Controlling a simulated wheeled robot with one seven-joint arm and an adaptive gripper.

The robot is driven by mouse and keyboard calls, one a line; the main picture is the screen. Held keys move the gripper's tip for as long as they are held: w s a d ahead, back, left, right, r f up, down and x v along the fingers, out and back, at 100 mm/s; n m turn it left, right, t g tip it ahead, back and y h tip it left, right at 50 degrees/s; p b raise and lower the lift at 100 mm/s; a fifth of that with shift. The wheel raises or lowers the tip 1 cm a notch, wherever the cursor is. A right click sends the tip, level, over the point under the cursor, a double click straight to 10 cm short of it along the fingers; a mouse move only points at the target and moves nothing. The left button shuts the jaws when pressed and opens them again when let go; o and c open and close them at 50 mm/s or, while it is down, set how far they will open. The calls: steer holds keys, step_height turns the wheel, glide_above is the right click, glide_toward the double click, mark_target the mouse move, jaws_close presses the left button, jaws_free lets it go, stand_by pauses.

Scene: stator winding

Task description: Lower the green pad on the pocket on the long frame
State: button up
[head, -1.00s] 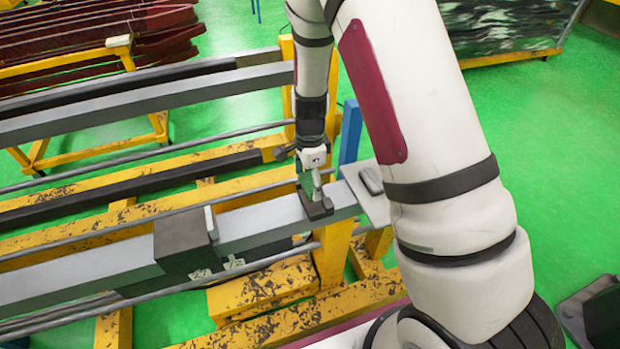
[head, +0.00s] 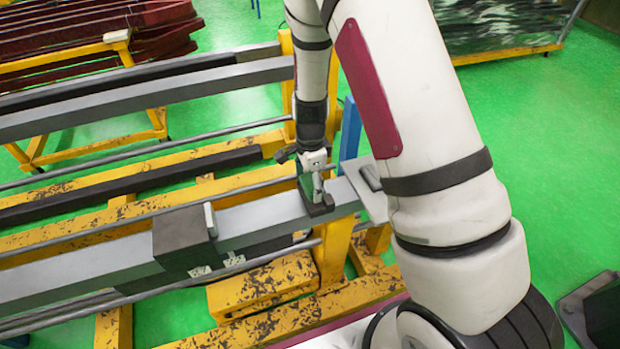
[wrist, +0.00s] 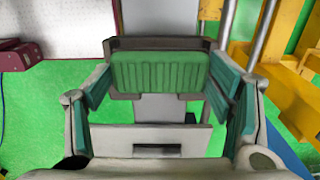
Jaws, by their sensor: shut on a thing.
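The green ribbed pad (wrist: 160,72) is upright in the middle of the wrist view, between my gripper's (wrist: 158,84) two teal-lined fingers, which are shut on it. A dark bracket, the pocket (wrist: 155,43), shows behind the pad and around its lower corners. In the head view the pocket (head: 319,208) is a small dark block on the right part of the grey long frame (head: 262,217). My gripper (head: 312,188) points down right over it, with a bit of green pad (head: 304,184) beside the fingers. I cannot tell whether the pad touches the pocket's floor.
A larger dark block (head: 181,240) straddles the long frame to the left. A light plate (head: 370,201) with a grey item lies at the frame's right end, near a blue post (head: 350,132). Yellow supports (head: 264,285) and metal rods run alongside.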

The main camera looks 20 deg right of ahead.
mark_target(311, 184)
steer(key=shift+f, duration=0.45)
steer(key=shift+f+b, duration=0.35)
steer(key=shift+f, duration=0.55)
steer(key=o, duration=1.3)
steer(key=shift+c, duration=0.2)
steer(key=shift+o, duration=0.2)
steer(key=shift+r+p, duration=1.3)
steer(key=shift+r, duration=3.25)
